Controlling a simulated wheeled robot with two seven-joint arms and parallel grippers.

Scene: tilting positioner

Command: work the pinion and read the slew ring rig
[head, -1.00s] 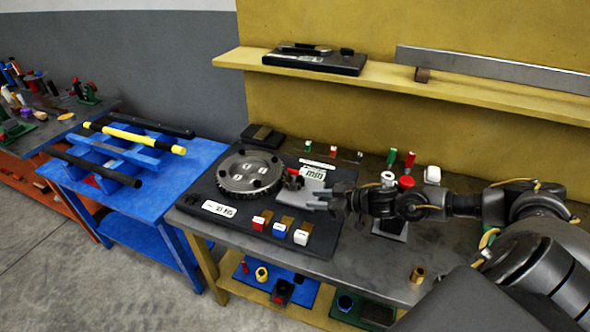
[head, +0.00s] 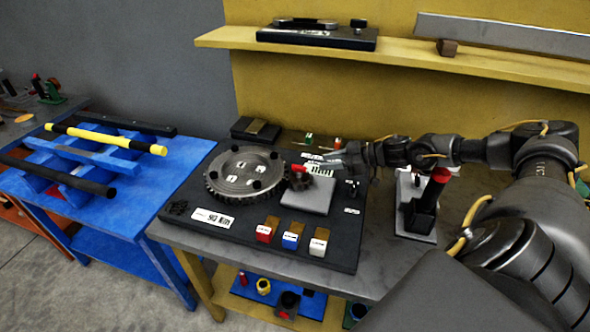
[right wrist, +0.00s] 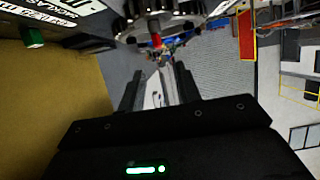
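The slew ring (head: 245,172), a grey toothed disc with dark bolts and small white labels, lies flat on a black base plate (head: 250,232). At its right edge stands a small dark pinion part with a red top (head: 299,173), beside a grey block (head: 308,197). My right gripper (head: 330,160) is just right of and behind the red top, pointing left. In the right wrist view its fingers (right wrist: 158,85) stand apart with nothing clearly between them. The toothed ring (right wrist: 160,22) and red part (right wrist: 156,40) lie ahead. My left gripper is out of view.
Red, blue and white labelled blocks (head: 291,240) sit at the plate's front. A dark stand with a red knob (head: 425,205) is right of it. A yellow shelf (head: 390,57) runs above. A blue table (head: 110,210) with bars adjoins at left.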

